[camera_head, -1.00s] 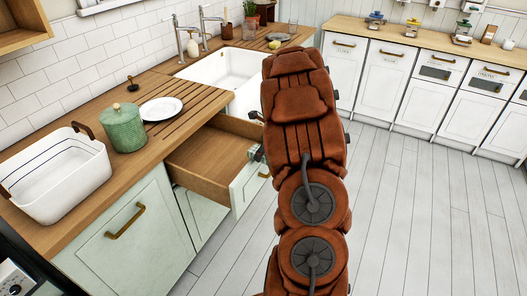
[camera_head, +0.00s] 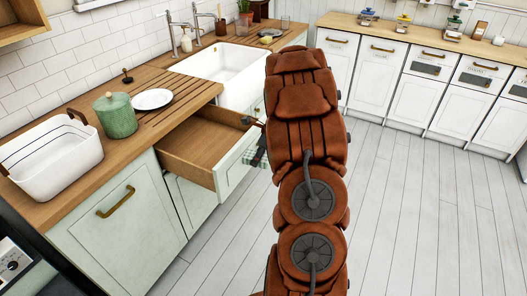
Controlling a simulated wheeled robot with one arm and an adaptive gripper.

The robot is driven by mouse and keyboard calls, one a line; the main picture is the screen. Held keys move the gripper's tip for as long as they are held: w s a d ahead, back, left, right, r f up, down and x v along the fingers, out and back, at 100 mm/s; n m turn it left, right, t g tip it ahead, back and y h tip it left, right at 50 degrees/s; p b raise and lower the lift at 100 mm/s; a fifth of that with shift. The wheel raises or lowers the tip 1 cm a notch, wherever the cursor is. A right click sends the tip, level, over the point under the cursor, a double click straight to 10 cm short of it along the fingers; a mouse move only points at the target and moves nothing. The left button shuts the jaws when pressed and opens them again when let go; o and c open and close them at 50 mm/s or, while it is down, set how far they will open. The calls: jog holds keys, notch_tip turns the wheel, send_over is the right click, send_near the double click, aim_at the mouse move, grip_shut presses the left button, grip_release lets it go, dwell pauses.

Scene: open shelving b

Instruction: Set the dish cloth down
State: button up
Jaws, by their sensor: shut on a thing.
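The dish cloth (camera_head: 253,157) is a small green-and-white checked piece, mostly hidden behind my arm. It shows at the front of the open drawer. My gripper (camera_head: 261,150) is dark and only partly visible at the left edge of my brown arm, shut on the cloth by the drawer front. The open wooden drawer (camera_head: 200,148) has a pale green front and looks empty where I can see inside. I cannot tell whether the cloth touches the drawer front.
The wooden counter (camera_head: 75,196) holds a white basket (camera_head: 55,165), a green lidded pot (camera_head: 116,117) and a white plate (camera_head: 152,99). A white sink (camera_head: 228,72) lies behind the drawer. The floor (camera_head: 410,220) at right is clear.

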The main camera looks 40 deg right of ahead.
jog(key=w+a+f+n+g, duration=0.1)
jog(key=a+f+n+g, duration=0.1)
jog(key=a+n, duration=0.8)
jog(key=w+a+f+n+g+h, duration=0.1)
jog(key=a+f+n+g, duration=0.2)
jog(key=a+n, duration=0.7)
jog(key=w+a+f+n+g+h, duration=0.1)
jog(key=a+f+n+g, duration=0.2)
jog(key=a+n, duration=0.7)
jog(key=a+f, duration=0.1)
jog(key=a, duration=0.3)
jog(key=shift+w+f+n, duration=0.35)
jog(key=shift+n, duration=0.05)
jog(key=shift+a, duration=0.15)
